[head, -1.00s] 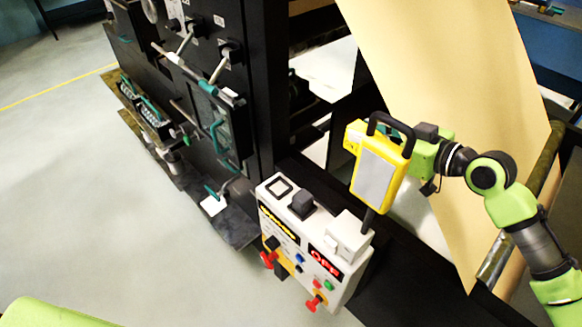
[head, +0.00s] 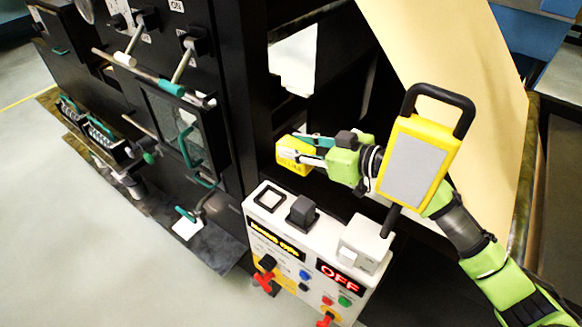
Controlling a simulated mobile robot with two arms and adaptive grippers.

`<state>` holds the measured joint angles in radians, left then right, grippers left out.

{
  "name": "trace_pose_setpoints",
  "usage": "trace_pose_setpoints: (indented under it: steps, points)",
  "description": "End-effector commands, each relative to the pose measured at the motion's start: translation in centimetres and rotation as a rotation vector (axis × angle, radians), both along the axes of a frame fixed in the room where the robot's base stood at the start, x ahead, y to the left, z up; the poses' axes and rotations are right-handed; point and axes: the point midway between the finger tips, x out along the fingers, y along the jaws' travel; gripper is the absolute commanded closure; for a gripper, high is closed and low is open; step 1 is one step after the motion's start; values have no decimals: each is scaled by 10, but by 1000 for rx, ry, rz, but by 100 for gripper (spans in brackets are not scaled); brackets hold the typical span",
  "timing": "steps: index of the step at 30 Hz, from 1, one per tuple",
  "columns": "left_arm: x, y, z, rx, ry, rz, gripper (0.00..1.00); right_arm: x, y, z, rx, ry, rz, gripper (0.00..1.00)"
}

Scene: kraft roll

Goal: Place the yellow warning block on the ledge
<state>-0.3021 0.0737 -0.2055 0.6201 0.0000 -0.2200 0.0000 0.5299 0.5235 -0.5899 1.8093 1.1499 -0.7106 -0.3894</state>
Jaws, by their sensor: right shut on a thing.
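The yellow warning block (head: 291,158) is in the jaws of my right gripper (head: 303,152), which is shut on it. The arm comes in from the right and points left. The block appears above the back edge of the grey control box (head: 315,240), near the black machine frame. Whether it touches anything cannot be told. The top of the box forms a narrow ledge (head: 287,231) with a black square outline (head: 270,199) at its left end. Which surface is the task's ledge is not certain. My left gripper is not in view.
A yellow-framed panel with a grey face (head: 413,167) stands on a post in front of my right arm. A dark knob block (head: 302,212) and a white switch box (head: 364,242) sit on the control box. Brown paper (head: 450,65) hangs behind.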

Motion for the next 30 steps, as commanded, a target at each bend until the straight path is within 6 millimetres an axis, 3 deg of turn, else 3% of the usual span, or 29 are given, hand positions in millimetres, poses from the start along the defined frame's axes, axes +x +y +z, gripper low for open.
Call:
trace_pose_setpoints:
  steps: [13,26,27,28,30]
  points:
    - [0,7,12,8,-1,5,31,0,0,-55,1,1,-2,93]
    - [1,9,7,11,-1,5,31,0,-1,-64,0,-3,-1,93]
    - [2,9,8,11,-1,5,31,0,-1,-63,-1,-3,-1,62]
    - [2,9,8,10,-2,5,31,0,-1,-63,-1,-3,-1,54]
    - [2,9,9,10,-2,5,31,0,-1,-63,0,-2,-2,53]
